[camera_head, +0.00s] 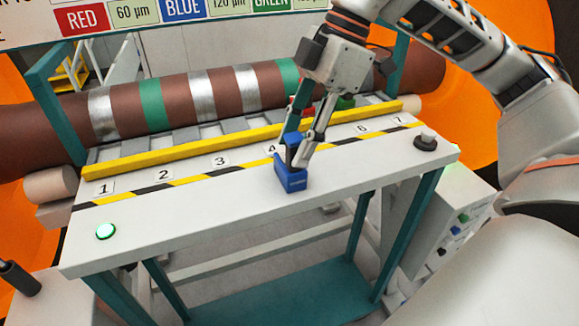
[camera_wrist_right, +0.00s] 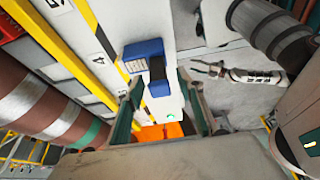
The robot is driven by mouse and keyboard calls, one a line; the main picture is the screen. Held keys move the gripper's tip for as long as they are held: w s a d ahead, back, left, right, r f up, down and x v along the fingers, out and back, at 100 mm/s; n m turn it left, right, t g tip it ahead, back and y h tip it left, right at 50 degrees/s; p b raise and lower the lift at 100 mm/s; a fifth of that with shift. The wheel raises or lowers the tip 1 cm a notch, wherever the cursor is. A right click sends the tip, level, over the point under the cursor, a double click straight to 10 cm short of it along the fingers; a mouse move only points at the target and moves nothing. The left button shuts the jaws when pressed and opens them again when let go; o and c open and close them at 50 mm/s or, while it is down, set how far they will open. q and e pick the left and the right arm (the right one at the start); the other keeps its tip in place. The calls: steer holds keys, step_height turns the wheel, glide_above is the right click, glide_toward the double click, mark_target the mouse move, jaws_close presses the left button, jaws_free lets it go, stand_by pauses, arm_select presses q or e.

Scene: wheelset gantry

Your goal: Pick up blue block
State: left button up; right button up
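The blue block (camera_head: 291,178) stands on the white bench top near its front edge, below the number 4. It has a wide base and a narrower upright part on top. My right gripper (camera_head: 298,150) is over it, pointing down, with its fingers on either side of the upright part. In the right wrist view the blue block (camera_wrist_right: 143,55) shows at the fingertips, and the fingers (camera_wrist_right: 160,80) stand apart with a gap around the upright part. My left gripper (camera_wrist_right: 200,68) shows small in the right wrist view, away from the bench, fingers apart and empty.
A yellow rail (camera_head: 200,147) runs along the bench behind numbered marks. A red block (camera_head: 301,103) and a green block (camera_head: 345,102) are behind my right gripper. A green-lit button (camera_head: 105,231) and a dark knob (camera_head: 426,140) sit at the bench ends. A banded roller (camera_head: 185,98) lies behind.

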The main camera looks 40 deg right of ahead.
steer(key=shift+w+a+f, duration=0.1)
steer(key=shift+a+f, duration=0.05)
steer(key=shift+f, duration=0.4)
jaws_close()
arm_select(q)
steer(key=shift+w+a+r, duration=0.15)
steer(key=shift+w+r, duration=0.3)
steer(key=shift+w, duration=0.3)
